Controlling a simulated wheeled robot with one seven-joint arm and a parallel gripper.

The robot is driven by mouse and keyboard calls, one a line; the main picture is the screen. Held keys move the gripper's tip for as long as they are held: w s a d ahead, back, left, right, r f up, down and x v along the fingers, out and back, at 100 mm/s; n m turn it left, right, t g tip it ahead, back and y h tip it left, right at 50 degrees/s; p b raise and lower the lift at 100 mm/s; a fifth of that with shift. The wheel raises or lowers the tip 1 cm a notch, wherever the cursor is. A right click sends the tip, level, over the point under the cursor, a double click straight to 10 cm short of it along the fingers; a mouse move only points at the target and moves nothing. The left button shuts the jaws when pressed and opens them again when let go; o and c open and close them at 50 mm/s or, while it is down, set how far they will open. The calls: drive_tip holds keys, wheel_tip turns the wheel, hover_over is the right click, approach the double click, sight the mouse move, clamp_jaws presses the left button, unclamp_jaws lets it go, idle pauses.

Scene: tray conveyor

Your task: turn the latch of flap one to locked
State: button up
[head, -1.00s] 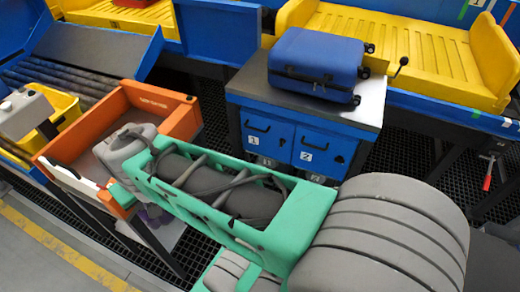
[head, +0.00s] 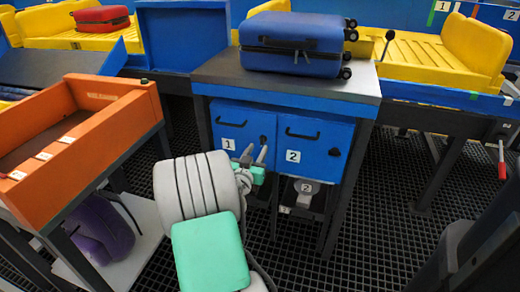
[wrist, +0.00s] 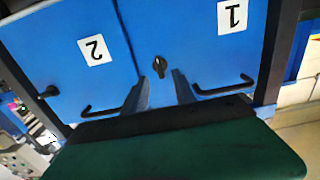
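Flap one (head: 231,120) is the left blue door under the table, with a label "1" and a black handle, and it looks closed. Its small dark latch (head: 263,139) is near its right edge. In the wrist view, where the picture is upside down, the latch (wrist: 160,67) is a dark knob pointing roughly up and down the picture. My gripper (head: 254,154) is in front of flap one, close to the latch. Its two grey fingers (wrist: 161,92) are apart, with the latch seen between them and nothing held. I cannot tell whether they touch the door.
Flap two (head: 317,138) is just to the right, with its own handle and latch. A blue suitcase (head: 293,45) lies on the table above. An orange tray (head: 95,150) stands at the left. A red-handled lever (head: 501,165) is at the right.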

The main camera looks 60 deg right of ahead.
sight(261, 142)
drive_tip(key=d, duration=0.4)
drive_tip(key=shift+w, duration=0.3)
clamp_jaws()
